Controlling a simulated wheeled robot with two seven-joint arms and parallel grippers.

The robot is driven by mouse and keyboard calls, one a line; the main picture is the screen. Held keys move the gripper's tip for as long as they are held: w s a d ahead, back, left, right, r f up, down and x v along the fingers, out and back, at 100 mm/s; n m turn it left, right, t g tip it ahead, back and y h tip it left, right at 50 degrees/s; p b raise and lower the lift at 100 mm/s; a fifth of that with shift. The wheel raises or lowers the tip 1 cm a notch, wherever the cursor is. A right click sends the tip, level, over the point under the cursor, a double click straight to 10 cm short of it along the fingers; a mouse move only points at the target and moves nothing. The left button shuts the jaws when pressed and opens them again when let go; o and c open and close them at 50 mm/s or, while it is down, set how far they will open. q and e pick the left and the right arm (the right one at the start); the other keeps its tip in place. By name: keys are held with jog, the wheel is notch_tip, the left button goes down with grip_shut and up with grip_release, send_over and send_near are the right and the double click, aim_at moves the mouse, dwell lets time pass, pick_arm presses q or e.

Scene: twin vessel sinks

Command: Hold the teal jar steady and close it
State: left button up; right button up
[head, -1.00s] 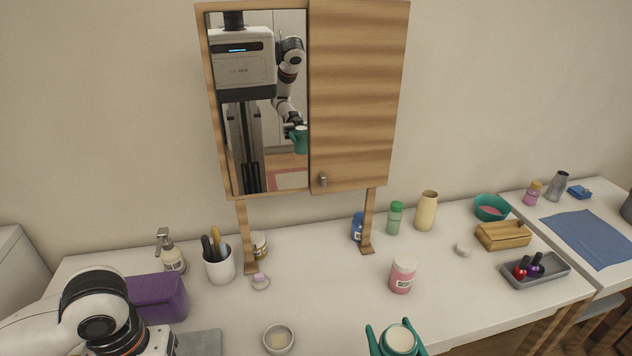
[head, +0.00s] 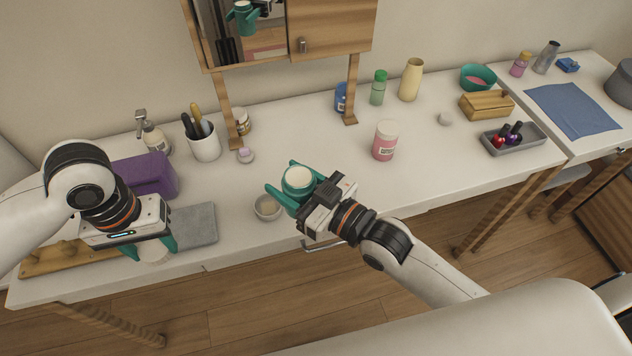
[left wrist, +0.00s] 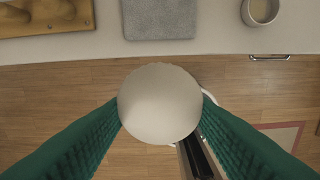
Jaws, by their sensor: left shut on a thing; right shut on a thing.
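The teal jar (head: 298,184) is upright with its top open, showing pale contents. My right gripper (head: 296,190) is shut around its sides, holding it near the table's front edge. My left gripper (head: 155,247) is shut on a white round lid (head: 155,256), to the left of the jar and well apart from it. In the left wrist view the lid (left wrist: 160,103) shows as a plain pale disc between the two teal fingers, over the floor just off the table edge. The lid's underside is hidden.
A small dish (head: 267,207) stands just left of the jar. A grey mat (head: 195,227) and a purple box (head: 148,176) are near my left gripper. A pink jar (head: 385,141) stands right of the teal jar. The table's front right (head: 440,183) is clear.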

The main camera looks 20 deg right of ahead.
dwell(0.5)
pick_arm(q)
jog(key=w+d+r+m, duration=0.2)
jog(key=d+r, duration=0.1)
jog(key=d, duration=0.3)
jog(key=w+d+r+m, duration=0.2)
jog(key=w+d+r, duration=0.1)
jog(key=d, duration=0.4)
notch_tip(320, 180, up, 8)
jog(key=m, duration=0.4)
send_over(293, 178)
jog(key=shift+d+f, duration=0.1)
jog(key=shift+f, duration=0.1)
jog(key=shift+f, duration=0.1)
jog(key=shift+f, duration=1.95)
jog(key=shift+f, duration=0.85)
